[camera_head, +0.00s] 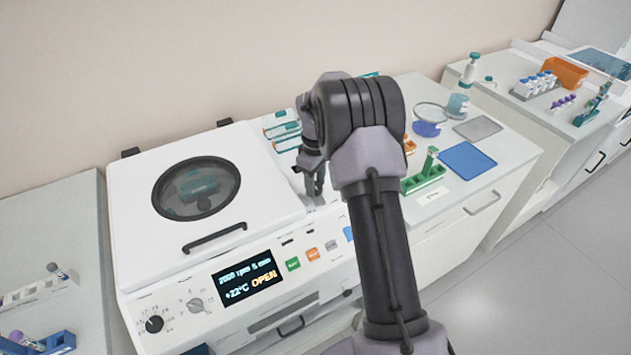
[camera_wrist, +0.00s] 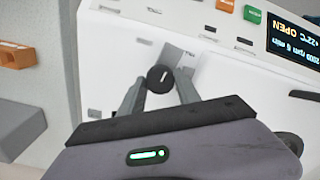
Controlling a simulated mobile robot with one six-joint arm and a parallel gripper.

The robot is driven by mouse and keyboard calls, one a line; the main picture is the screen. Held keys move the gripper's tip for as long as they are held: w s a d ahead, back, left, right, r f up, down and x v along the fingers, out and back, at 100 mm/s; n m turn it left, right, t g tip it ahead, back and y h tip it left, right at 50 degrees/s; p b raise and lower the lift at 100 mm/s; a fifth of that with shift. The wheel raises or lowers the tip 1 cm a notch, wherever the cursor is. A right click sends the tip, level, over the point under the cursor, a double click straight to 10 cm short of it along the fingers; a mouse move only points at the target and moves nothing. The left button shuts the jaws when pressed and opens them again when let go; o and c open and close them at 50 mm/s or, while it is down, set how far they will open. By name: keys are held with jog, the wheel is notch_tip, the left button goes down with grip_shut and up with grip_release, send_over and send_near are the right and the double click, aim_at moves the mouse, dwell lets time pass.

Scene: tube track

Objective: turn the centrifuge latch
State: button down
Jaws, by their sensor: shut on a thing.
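The centrifuge (camera_head: 135,235) is a white box with its lid down, a round dark window and a black handle bar (camera_head: 215,237). Its display (camera_head: 248,279) reads OPEN, and it also shows upside down in the wrist view (camera_wrist: 295,38). The latch (camera_wrist: 159,79) is a round black knob with a white mark, on a grey plate on the centrifuge's top. My gripper (camera_wrist: 158,88) has its two fingers on either side of the knob, shut on it. In the head view my gripper (camera_head: 317,190) reaches down at the lid's right edge and hides the latch.
A green rack (camera_head: 424,180) and a blue mat (camera_head: 467,160) lie on the counter to the right. Teal-and-white boxes (camera_head: 282,128) stand behind the gripper. A blue tube rack (camera_head: 40,345) is at the lower left.

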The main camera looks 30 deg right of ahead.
jog(key=m, duration=0.4)
jog(key=shift+m+p, duration=0.3)
jog(key=shift+p, duration=0.05)
jog(key=m, duration=0.3)
jog(key=shift+m, duration=0.3)
jog(key=m, duration=0.4)
jog(key=shift+m+b, duration=0.35)
jog(key=shift+m, duration=1.35)
jog(key=c, duration=0.9)
grip_release()
jog(key=shift+o, duration=0.2)
